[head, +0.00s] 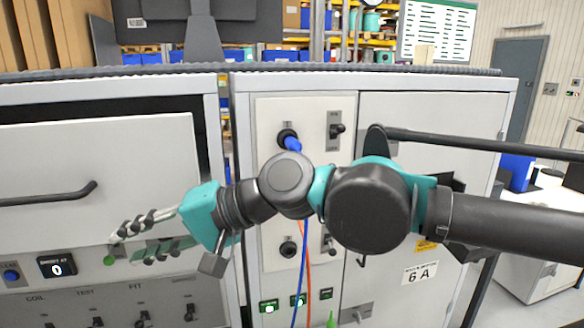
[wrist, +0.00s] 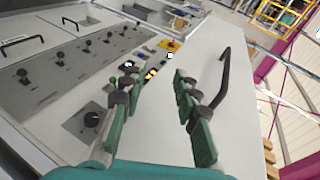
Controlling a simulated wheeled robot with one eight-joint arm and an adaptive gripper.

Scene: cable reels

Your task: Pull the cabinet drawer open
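The cabinet drawer (head: 110,155) has a pale grey front at the left of the head view. A dark gap shows along its top edge; I cannot tell how far out it stands. Its black bar handle (head: 60,195) is low on the front. In the wrist view a black bar handle (wrist: 225,75) stands on a white front (wrist: 180,60), to the right of the right finger. My gripper (head: 130,248) is below and right of the handle, in front of the switch panel. In the wrist view my gripper (wrist: 158,100) is open, with nothing between its fingers.
A switch panel (head: 100,290) with knobs, a small display (head: 57,266) and levers lies below the drawer. A second cabinet (head: 440,120) with blue and orange cables stands to the right, behind my arm. A monitor (head: 205,30) stands above the cabinets.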

